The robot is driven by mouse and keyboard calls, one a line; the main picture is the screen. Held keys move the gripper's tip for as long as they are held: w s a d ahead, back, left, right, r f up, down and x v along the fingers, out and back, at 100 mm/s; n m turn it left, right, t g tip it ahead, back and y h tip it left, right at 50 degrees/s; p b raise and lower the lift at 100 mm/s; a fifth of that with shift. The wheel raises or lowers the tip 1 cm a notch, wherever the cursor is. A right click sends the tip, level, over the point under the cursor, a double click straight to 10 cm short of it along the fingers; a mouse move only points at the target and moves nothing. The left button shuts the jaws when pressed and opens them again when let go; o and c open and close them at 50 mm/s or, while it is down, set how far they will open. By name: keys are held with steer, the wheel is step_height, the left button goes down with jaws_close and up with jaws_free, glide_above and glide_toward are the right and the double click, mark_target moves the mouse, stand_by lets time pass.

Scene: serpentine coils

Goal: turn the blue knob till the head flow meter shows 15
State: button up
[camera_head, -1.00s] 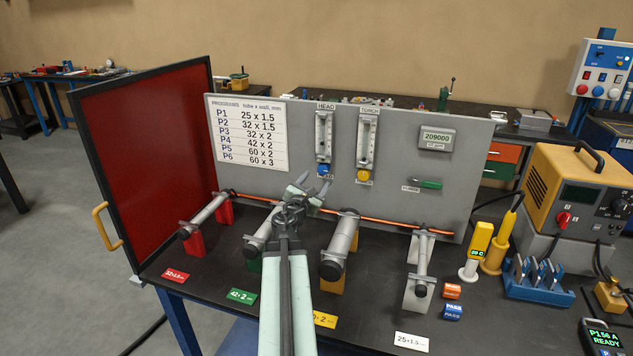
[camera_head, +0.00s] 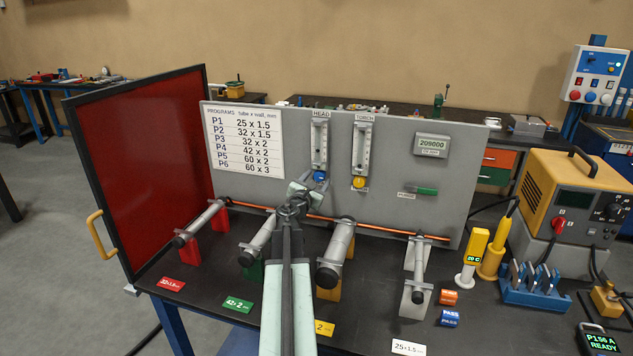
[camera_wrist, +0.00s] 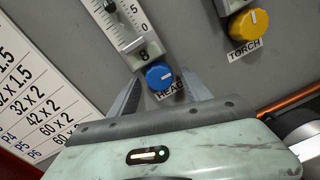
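The blue knob (camera_head: 320,176) sits on the grey panel below the head flow meter (camera_head: 319,145). In the wrist view the blue knob (camera_wrist: 160,75) lies between the ends of my gripper's two fingers (camera_wrist: 163,88). The fingers are apart, with the knob between or just beyond their tips; I cannot tell whether they touch it. In the head view my gripper (camera_head: 311,184) is right at the knob.
The torch flow meter (camera_head: 363,148) with its yellow knob (camera_head: 358,183) is close on the right. A copper tube (camera_head: 385,229) runs along the panel below. Clamped tubes (camera_head: 335,255) stand on the bench in front. A red screen (camera_head: 145,175) closes the left side.

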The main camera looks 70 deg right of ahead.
jaws_close()
steer(key=shift+m, duration=0.8)
steer(key=shift+o, duration=1)
jaws_free()
steer(key=a, duration=0.8)
